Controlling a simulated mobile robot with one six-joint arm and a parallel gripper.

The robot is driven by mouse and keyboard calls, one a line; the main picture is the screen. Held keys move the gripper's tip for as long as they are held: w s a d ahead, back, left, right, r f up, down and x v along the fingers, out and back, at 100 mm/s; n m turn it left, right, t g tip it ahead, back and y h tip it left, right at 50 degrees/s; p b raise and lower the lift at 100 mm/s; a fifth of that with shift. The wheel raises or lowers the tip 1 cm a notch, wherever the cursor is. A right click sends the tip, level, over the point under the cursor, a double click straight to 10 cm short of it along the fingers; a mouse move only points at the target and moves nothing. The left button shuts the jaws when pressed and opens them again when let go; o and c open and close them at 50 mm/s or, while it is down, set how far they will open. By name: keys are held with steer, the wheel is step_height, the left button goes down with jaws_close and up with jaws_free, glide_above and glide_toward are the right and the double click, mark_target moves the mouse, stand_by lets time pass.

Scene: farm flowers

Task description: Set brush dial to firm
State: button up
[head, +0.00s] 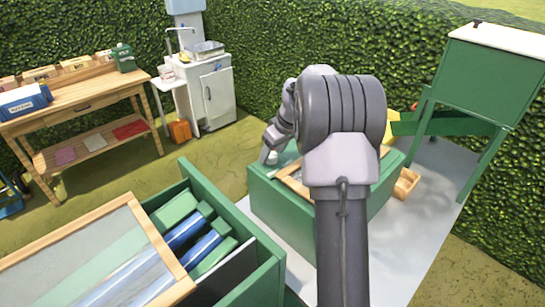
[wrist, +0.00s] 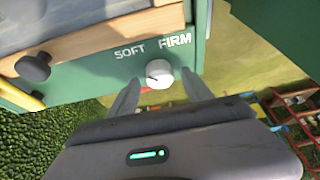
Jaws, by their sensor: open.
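The white brush dial (wrist: 159,74) sits on the green front panel (wrist: 105,72) in the wrist view, below the white words SOFT and FIRM. A small dark mark shows on the dial's left side, away from FIRM; its exact setting is hard to read. My gripper (wrist: 163,80) is open, with one grey finger on each side of the dial. I cannot tell whether either finger touches it. In the head view my arm reaches over the green box (head: 285,215) and hides much of it; the dial is not clear there.
A wooden edge with a dark round knob (wrist: 33,67) lies left of the dial. A red rack (wrist: 295,115) stands at the lower right. In the head view, a green bin with a glazed lid (head: 75,265) is in front, and a wooden workbench (head: 90,95) stands by the hedge.

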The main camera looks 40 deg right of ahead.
steer(key=shift+w+f, duration=0.1)
steer(key=shift+f, duration=0.2)
jaws_close()
